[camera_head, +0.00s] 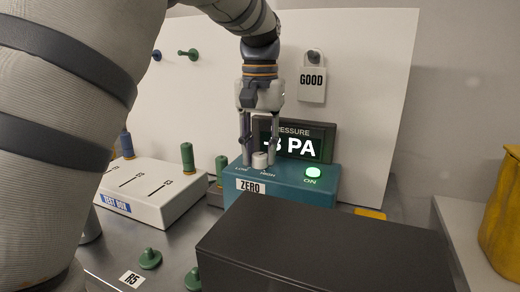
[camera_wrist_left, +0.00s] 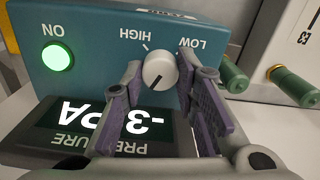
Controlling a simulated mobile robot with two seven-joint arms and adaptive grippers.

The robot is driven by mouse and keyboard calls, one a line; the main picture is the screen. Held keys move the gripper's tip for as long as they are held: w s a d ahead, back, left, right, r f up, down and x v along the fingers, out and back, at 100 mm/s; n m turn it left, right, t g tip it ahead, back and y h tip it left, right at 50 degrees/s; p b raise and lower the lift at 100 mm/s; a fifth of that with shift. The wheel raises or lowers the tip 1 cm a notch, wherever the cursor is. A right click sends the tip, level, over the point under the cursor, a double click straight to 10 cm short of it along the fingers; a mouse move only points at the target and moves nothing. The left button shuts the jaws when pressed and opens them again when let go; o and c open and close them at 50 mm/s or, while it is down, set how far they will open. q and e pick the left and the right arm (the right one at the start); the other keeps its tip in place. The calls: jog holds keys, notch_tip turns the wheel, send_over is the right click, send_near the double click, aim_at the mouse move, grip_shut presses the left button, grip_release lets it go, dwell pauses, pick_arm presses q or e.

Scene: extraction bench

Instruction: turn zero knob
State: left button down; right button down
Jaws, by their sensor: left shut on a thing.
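The zero knob (camera_head: 260,160) is a small white dial on top of a teal box (camera_head: 322,188) labelled ZERO, with LOW and HIGH marks. My left gripper (camera_head: 260,166) points down over the box, its two fingers on either side of the knob and shut on it. In the left wrist view the knob (camera_wrist_left: 159,70) shows a dark pointer line, with the purple-padded fingers (camera_wrist_left: 163,82) beside it. The pressure display (camera_wrist_left: 95,127) reads -3 PA; in the head view a finger partly covers it. The ON lamp (camera_head: 313,172) glows green. My right gripper is not in view.
A white test box (camera_head: 150,200) with slots stands left of the teal box. Green pegs (camera_head: 187,158) stand near it. A large black box (camera_head: 330,245) fills the front. A white panel (camera_head: 370,100) with a GOOD tag (camera_head: 312,80) stands behind. A yellow container (camera_head: 502,220) is at right.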

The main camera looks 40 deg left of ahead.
aim_at(260, 155)
pick_arm(q)
jog(key=shift+m, duration=0.5)
jog(key=c, duration=1.2)
grip_release()
jog(key=shift+c, duration=0.2)
notch_tip(260, 155, up, 12)
